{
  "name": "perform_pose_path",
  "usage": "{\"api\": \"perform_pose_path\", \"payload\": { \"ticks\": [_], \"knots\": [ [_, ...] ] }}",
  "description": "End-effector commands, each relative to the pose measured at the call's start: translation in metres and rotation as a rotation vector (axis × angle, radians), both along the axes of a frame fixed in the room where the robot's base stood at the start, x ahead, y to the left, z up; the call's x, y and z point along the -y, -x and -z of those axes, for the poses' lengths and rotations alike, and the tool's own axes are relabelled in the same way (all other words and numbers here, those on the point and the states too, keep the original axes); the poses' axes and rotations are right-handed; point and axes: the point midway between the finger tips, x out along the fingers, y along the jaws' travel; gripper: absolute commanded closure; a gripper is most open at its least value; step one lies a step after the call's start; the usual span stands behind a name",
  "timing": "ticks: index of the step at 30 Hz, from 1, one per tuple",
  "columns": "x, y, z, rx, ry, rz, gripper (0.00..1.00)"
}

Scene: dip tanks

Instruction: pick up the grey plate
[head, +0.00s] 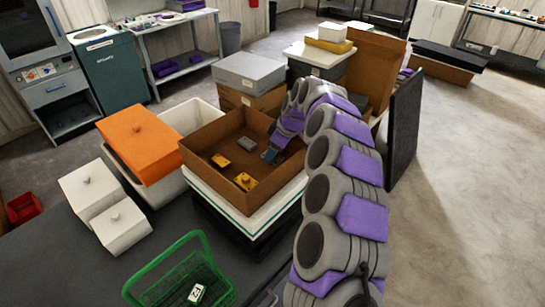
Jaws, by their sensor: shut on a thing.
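My gripper (273,150) reaches down into an open brown cardboard box (205,171). It is shut on a small dark grey piece (269,156) at its tip, which looks like the grey plate; the fingers and much of the piece are hard to make out. Another small grey piece (248,143) lies on the box floor just left of the gripper, apparently apart from it. My arm hides the box's right part.
An orange lid (138,142) rests on a white tub (190,116) left of the box. White lidded boxes (121,225) and a green basket (158,290) stand nearer. Open floor (455,190) lies right, beyond a dark upright panel (404,128).

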Motion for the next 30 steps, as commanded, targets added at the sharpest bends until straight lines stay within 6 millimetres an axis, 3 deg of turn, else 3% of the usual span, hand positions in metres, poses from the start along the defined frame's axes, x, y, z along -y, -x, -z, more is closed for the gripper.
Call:
{"api": "perform_pose_path", "payload": {
  "ticks": [11, 20, 23, 30],
  "knots": [
    [0.001, 0.001, 0.001, -0.003, -0.001, -0.001, 0.88],
    [0.001, 0.000, -0.001, -0.005, 0.000, -0.001, 0.89],
    [0.001, 0.000, -0.009, -0.003, 0.000, 0.000, 1.00],
    [0.001, 0.000, -0.049, 0.001, -0.001, 0.000, 1.00]
  ]
}}
